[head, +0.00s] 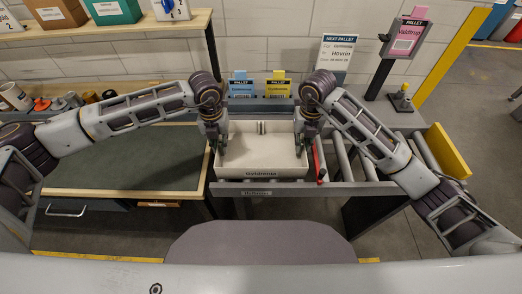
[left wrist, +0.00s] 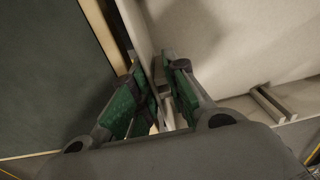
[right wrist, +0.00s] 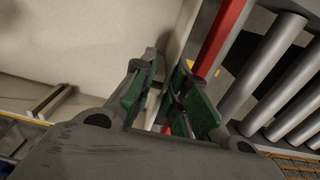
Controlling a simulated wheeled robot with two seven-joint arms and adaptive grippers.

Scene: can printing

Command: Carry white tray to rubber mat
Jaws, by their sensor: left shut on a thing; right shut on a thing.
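The white tray (head: 262,168) sits level at the roller conveyor's left end, a dark label on its front wall and a small ribbed piece inside at the back. My left gripper (head: 217,143) is shut on its left wall; the left wrist view shows the fingers on either side of that wall (left wrist: 215,45). My right gripper (head: 303,141) is shut on its right wall, which also shows in the right wrist view (right wrist: 130,35). The dark green rubber mat (head: 125,160) covers the bench top to the left. I cannot tell whether the tray touches the rollers.
A red bar (head: 319,160) stands close by the tray's right side, with bare rollers (head: 362,160) beyond. Blue (head: 241,87) and yellow (head: 279,87) cards stand behind the tray. Cups and small tools (head: 60,103) line the bench's back left. The mat's middle is clear.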

